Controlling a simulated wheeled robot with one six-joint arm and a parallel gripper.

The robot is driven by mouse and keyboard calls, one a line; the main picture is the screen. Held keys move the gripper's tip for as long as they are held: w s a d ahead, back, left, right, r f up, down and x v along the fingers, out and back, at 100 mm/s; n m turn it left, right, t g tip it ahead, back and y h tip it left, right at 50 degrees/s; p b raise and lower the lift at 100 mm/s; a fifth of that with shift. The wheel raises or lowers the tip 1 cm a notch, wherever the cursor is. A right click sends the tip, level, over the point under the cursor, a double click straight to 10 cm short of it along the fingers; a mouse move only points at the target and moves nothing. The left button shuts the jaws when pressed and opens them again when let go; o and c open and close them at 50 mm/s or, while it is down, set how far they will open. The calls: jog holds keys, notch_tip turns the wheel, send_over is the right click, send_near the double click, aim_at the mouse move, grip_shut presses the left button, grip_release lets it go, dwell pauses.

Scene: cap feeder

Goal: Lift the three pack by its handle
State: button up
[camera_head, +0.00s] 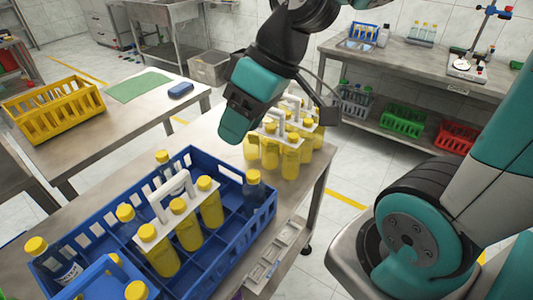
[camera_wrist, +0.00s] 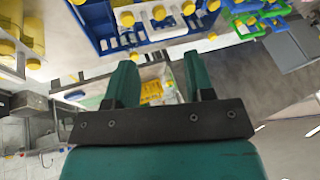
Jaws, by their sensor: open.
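A three pack of yellow bottles with a white carrier and handle (camera_head: 176,186) stands in the blue crate (camera_head: 228,260) on the near table. In the wrist view, a white carrier with yellow caps (camera_wrist: 160,12) shows at the top edge, beside the crate's blue wall (camera_wrist: 99,18). My gripper (camera_head: 236,130) is above the table, behind and to the right of the crate's pack in the head view. In the wrist view, its two teal fingers (camera_wrist: 160,62) are apart with nothing between them. More packs of yellow bottles with white handles (camera_head: 290,160) stand behind the gripper, partly hidden.
Single yellow-capped bottles (camera_head: 125,215) stand in other crate compartments, and a smaller blue carrier (camera_head: 100,275) is at its near end. A white tray (camera_head: 275,250) lies at the table's right edge. A yellow crate (camera_head: 55,112) sits on another table at left.

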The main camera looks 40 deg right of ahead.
jog(key=w+d+f+m+t+h+b, duration=0.1)
jog(key=w+d+f+t+b, duration=0.2)
jog(key=d, duration=0.9)
jog(key=w+d+m+t+h+b, duration=0.1)
jog(key=w+d+t, duration=0.35)
jog(key=d, duration=0.75)
jog(key=shift+g, duration=0.55)
jog(key=x, duration=0.6)
jog(key=p+x, duration=0.1)
jog(key=x, duration=0.5)
jog(key=p+x, duration=0.1)
jog(key=x, duration=0.5)
jog(key=shift+w+d+r, duration=0.25)
jog(key=shift+w+d, duration=0.1)
jog(key=shift+w, duration=0.05)
jog(key=shift+c, duration=0.5)
jog(key=shift+r, duration=0.1)
grip_shut()
